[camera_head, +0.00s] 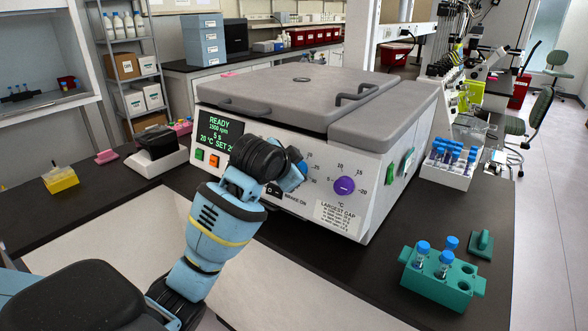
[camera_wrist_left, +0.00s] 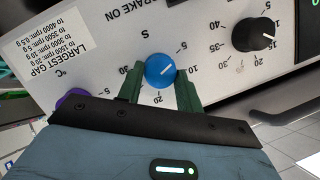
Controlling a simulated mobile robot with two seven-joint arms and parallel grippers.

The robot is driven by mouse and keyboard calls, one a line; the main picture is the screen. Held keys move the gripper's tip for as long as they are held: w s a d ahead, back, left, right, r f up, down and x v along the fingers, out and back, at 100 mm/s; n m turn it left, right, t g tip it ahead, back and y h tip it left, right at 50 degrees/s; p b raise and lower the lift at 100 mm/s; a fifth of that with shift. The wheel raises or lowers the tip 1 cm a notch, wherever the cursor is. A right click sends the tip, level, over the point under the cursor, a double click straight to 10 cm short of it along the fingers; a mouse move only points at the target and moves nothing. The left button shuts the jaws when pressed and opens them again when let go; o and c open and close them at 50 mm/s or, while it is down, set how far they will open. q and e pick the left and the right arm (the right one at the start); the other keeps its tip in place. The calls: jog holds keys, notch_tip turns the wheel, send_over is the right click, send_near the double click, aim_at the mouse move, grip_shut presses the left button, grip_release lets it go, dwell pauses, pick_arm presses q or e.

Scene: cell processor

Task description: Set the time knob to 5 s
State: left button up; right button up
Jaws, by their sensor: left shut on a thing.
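The blue time knob (camera_wrist_left: 159,71) sits on the front panel, marked S, and shows upside down in the left wrist view. Its white pointer line slants to the upper right there. My left gripper (camera_wrist_left: 159,88) has its green fingers on both sides of the knob and is shut on it. In the head view my left gripper (camera_head: 296,174) reaches the panel of the cell processor (camera_head: 375,190), and my arm hides part of the panel. The green display (camera_head: 219,130) reads READY, 1500 rpm, what looks like 6 s, and 20 °C. My right gripper is not in view.
A black knob (camera_wrist_left: 255,34) and a purple knob (camera_head: 344,185) flank the blue one. A teal rack (camera_head: 437,286) with blue-capped tubes and a white tube rack (camera_head: 446,172) stand to the right. The dark bench (camera_head: 375,265) before the machine is clear.

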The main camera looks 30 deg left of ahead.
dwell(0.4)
pick_arm(q)
jog(key=o, duration=1)
jog(key=shift+v, duration=3.9)
